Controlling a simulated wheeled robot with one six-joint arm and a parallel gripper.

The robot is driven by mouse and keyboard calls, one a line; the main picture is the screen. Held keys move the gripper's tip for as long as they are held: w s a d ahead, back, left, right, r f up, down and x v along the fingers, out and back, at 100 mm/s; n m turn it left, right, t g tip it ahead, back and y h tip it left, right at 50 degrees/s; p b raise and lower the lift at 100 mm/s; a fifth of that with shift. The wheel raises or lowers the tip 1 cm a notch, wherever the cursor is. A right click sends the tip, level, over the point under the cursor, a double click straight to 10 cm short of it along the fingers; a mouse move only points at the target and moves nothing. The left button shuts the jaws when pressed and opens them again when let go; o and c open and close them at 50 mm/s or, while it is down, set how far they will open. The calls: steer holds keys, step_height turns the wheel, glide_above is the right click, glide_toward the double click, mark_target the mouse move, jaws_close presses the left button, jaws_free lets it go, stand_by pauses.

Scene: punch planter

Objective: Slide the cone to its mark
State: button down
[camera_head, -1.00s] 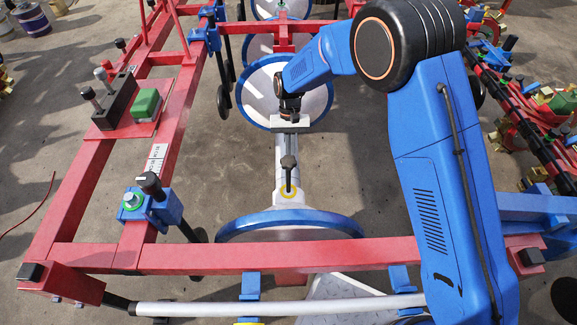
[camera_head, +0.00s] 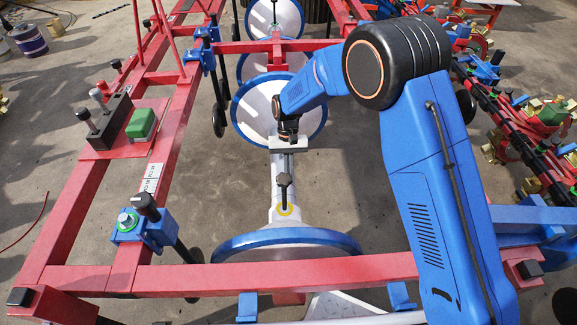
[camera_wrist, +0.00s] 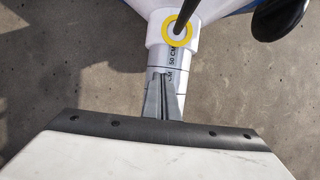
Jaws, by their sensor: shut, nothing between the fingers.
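The cone (camera_head: 289,236) is white with a blue rim, at the near end of a white tube (camera_head: 283,165). Its collar has a yellow ring (camera_head: 286,210) and a rod with a black knob (camera_head: 284,180). In the wrist view the yellow ring (camera_wrist: 181,23) and knob (camera_wrist: 278,14) are at the top. A "50 CM" mark (camera_wrist: 172,58) is on the tube below the collar; a second mark is partly hidden by the fingers. My gripper (camera_head: 285,152) is shut and empty over the tube, short of the collar. Its fingers show in the wrist view (camera_wrist: 163,84); contact with the tube is unclear.
A red front beam (camera_head: 250,277) crosses before the cone. A red frame rail (camera_head: 150,190) stands at the left, with a blue clamp block (camera_head: 128,229). More white cones (camera_head: 262,108) stand beyond my gripper. Bare concrete lies on both sides of the tube.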

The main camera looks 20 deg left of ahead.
mark_target(290, 204)
steer(key=x, duration=0.4)
steer(key=shift+s+d, duration=0.15)
steer(key=shift+s, duration=0.1)
steer(key=shift+s+d, duration=0.55)
steer(key=shift+s, duration=0.4)
steer(key=shift+s+d, duration=0.3)
steer(key=shift+s, duration=0.3)
steer(key=shift+s+d, duration=0.3)
steer(key=shift+s, duration=0.25)
